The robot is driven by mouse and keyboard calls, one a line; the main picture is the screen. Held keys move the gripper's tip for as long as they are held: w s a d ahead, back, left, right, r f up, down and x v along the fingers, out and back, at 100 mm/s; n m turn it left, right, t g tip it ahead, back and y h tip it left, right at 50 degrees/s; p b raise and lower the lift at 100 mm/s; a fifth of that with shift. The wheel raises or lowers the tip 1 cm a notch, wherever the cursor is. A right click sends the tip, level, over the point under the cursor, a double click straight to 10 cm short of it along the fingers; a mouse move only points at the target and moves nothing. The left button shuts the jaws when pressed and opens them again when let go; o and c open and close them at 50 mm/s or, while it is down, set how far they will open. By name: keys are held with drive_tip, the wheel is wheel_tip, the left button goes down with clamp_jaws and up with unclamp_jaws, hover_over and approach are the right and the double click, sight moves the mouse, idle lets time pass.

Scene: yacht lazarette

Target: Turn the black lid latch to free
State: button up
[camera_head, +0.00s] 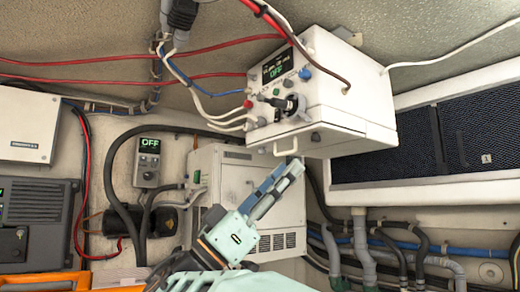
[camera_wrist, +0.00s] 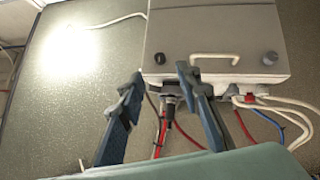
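A white box (camera_head: 350,110) hangs high at centre right, with a pale handle (camera_head: 286,145) along its lower edge. A small black latch-like knob (camera_head: 316,137) sits right of the handle; I take it to be the lid latch. In the wrist view it appears left of the handle as a dark round knob (camera_wrist: 160,58), with a second dark knob (camera_wrist: 270,58) on the other side. Its turn position is too small to read. My gripper (camera_head: 294,166) is below the box, apart from the knob. In the wrist view its blue fingers (camera_wrist: 160,74) are open and empty, with the knob seen between their tips.
The box's front has an OFF display (camera_head: 278,69), a blue knob (camera_head: 305,73) and plugged cables. Red cables (camera_head: 150,77) run along the ceiling. A white cabinet (camera_head: 235,190) stands behind my gripper. A dark mesh panel (camera_head: 450,140) is at right.

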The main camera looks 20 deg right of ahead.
sight(314, 142)
drive_tip(key=p+x, duration=0.1)
drive_tip(key=x, duration=0.7)
drive_tip(key=shift+d+r, duration=0.1)
drive_tip(key=shift+r, duration=0.1)
clamp_jaws()
